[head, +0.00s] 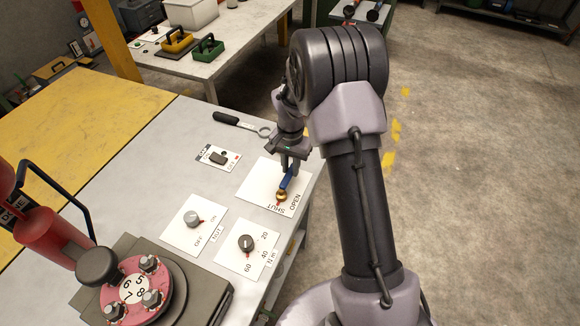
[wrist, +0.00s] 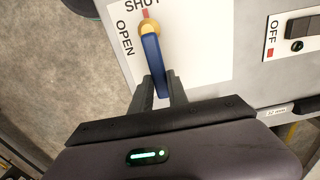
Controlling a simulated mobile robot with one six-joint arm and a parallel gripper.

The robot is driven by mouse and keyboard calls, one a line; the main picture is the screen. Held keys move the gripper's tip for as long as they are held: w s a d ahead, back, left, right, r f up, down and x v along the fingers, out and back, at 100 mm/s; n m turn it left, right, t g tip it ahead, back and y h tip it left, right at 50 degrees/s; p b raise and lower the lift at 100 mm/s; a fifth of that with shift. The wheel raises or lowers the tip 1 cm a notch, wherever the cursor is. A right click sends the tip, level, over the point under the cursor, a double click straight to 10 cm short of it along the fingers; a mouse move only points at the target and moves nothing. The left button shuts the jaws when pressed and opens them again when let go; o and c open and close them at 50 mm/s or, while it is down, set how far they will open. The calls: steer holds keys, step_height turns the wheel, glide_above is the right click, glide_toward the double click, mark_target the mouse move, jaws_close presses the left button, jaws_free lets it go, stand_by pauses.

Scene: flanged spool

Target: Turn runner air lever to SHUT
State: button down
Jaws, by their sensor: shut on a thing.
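The runner air lever has a blue handle (head: 287,181) on a brass hub (head: 281,196), mounted on a white plate (head: 255,184) printed SHUT and OPEN. In the wrist view the blue handle (wrist: 151,55) runs from the hub (wrist: 149,27) down between my fingers. A red mark (wrist: 145,13) lies on the hub's far side, at the word SHUT; the handle extends to the opposite side. OPEN is off to the left there.
A black switch (head: 218,158) marked OFF, a wrench (head: 242,124) and two dial knobs (head: 193,218) (head: 246,243) share the grey bench top. A red fixture (head: 135,290) stands at front left. Open floor lies right of the bench edge.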

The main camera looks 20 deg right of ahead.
mark_target(291, 171)
steer(key=c, duration=1.3)
jaws_free()
step_height(291, 171, up, 17)
steer(key=p, duration=0.4)
steer(key=shift+r+p, duration=0.2)
steer(key=shift+p, duration=0.15)
steer(key=s+a+r+n+t+y+b, duration=0.1)
steer(key=s+a+r+t+b, duration=0.2)
steer(key=s, duration=0.4)
steer(key=s+a+r+n+b, duration=0.2)
steer(key=s+a+r+b, duration=0.25)
steer(key=s, duration=0.25)
steer(key=s+a+t, duration=0.1)
steer(key=s, duration=0.3)
steer(key=s+a+f+n+t+b, duration=0.1)
steer(key=s, duration=0.3)
steer(key=s+a+f+y+b, duration=0.1)
steer(key=s+a, duration=0.1)
steer(key=s, duration=0.2)
steer(key=shift+s+f+n+t, duration=0.25)
steer(key=shift+n+t, duration=0.15)
